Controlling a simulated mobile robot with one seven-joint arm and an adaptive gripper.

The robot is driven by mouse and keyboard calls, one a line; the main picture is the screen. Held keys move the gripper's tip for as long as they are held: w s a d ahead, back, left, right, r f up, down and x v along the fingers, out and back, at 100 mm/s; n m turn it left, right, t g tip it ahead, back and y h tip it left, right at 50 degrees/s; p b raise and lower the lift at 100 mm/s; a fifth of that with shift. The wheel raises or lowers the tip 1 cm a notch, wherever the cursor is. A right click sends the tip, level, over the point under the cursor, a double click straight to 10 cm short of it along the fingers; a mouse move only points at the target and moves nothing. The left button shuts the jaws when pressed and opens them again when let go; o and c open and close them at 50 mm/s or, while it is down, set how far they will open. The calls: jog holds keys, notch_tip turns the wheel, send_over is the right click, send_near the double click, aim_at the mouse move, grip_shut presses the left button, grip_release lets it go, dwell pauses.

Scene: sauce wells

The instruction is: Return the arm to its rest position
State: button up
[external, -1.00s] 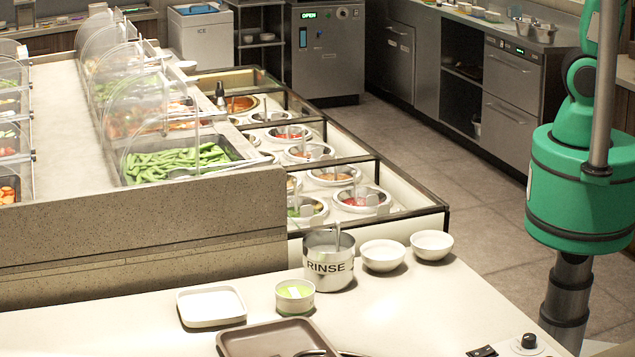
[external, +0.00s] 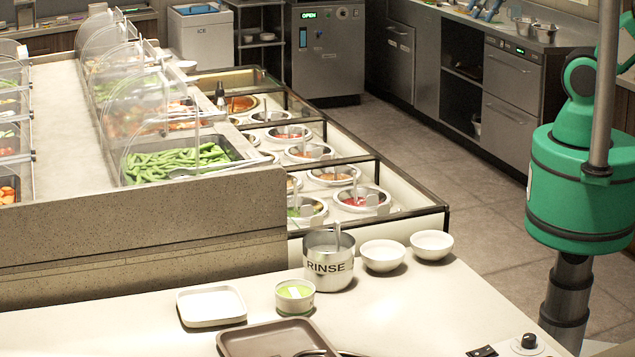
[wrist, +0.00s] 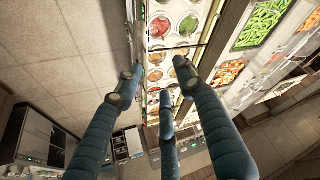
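My gripper (wrist: 158,76) shows in the wrist view with three dark blue fingers spread apart and nothing between them. It points over the sauce wells (wrist: 174,28), with a tiled floor to the left. In the external view my green arm (external: 580,185) stands at the right edge, and its upper part runs out of the picture. Small blue shapes at the top edge there look like my fingertips (external: 485,8), apart from the counter and holding nothing that I can see.
A RINSE pot (external: 328,266) with a handle in it, two white bowls (external: 383,256), a green-filled cup (external: 295,297), a white square plate (external: 211,306) and a brown tray (external: 240,343) are on the near counter. The floor (external: 430,150) beside the wells is clear.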

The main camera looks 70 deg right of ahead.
jog(key=shift+s+f, duration=0.1)
dwell(0.3)
notch_tip(320, 180, down, 10)
jog(key=b, duration=1)
